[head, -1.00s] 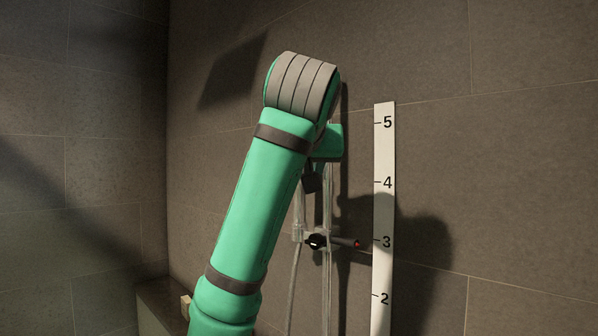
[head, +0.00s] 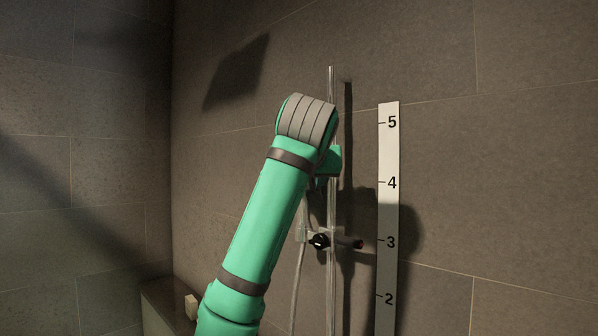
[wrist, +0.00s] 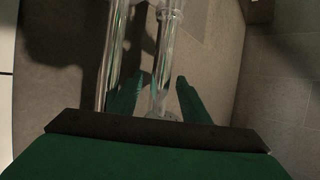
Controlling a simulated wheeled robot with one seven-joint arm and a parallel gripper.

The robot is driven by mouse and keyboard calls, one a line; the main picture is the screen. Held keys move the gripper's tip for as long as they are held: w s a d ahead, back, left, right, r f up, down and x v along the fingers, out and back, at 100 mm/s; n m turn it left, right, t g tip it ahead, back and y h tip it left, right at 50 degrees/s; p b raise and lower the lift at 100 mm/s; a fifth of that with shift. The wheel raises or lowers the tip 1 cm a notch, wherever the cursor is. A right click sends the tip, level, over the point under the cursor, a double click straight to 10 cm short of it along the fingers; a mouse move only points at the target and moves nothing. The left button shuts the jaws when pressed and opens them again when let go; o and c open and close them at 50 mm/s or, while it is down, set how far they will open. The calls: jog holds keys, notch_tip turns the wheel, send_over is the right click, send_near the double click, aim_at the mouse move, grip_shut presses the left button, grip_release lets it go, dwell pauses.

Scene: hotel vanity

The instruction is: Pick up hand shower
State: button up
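In the wrist view, a shiny, clear-looking tube, which appears to be the hand shower (wrist: 166,55), runs between the two green fingers of my gripper (wrist: 160,82). The fingers stand apart, with a visible gap to the tube on the right; contact on the left cannot be told. A second shiny tube, the wall rail (wrist: 110,50), lies left of it. In the head view the rail (head: 331,90) stands upright. A hose (head: 297,285) hangs below.
A slider bracket with a black knob (head: 319,241) sits on the rail below my wrist. A white numbered strip (head: 388,150) is on the wall to the right. A ledge (head: 160,300) with a small pale block (head: 191,306) is at lower left. The tiled wall is close behind.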

grip_shut()
jog(key=shift+r, duration=0.1)
